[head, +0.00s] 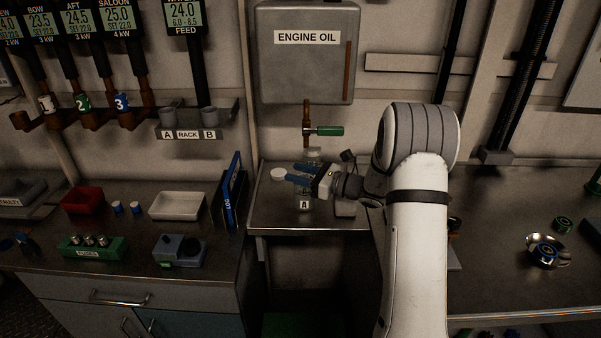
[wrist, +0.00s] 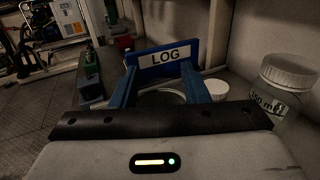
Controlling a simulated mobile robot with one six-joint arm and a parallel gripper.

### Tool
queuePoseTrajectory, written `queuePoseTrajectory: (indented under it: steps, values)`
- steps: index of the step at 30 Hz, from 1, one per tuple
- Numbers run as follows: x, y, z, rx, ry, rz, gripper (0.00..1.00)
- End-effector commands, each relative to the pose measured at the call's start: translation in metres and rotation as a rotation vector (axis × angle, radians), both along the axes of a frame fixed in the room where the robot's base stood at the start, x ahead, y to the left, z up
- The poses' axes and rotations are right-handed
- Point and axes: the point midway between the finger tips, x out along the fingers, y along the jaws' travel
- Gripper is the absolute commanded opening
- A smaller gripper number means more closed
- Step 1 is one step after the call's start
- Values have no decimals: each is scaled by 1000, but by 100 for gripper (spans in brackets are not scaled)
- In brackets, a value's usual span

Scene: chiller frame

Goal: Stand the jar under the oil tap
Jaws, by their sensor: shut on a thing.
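A clear jar labelled A (head: 304,204) is at the small steel counter below the oil tap (head: 307,136), toward the front. My gripper (head: 292,175) has its blue fingers shut on this jar near its top. In the wrist view, the jar's pale round rim (wrist: 165,93) shows between the fingers (wrist: 160,80); most of its body is hidden. I cannot tell whether its base touches the counter. The tap hangs under the grey engine oil tank (head: 306,70) and has a green handle (head: 329,131).
A second jar with a lid (head: 313,156) stands behind; in the wrist view it (wrist: 280,90) is marked 150 ml. A loose white lid (head: 278,174) lies left of my gripper. A blue LOG binder (head: 231,195) stands left. A white tray (head: 177,206) sits beyond it.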

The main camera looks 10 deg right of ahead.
Motion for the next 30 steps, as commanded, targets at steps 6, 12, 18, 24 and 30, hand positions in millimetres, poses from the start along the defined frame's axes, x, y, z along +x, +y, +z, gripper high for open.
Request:
queuePoseTrajectory:
  steps: [6, 12, 18, 24, 30]
  values:
    - [0, 0, -2, 1, -1, -1, 3]
    - [0, -1, -3, 0, 0, -1, 52]
    - [0, -1, -3, 0, 0, -1, 63]
    - [0, -1, -1, 1, -1, -2, 63]
    - [-11, -19, -1, 1, 1, -6, 63]
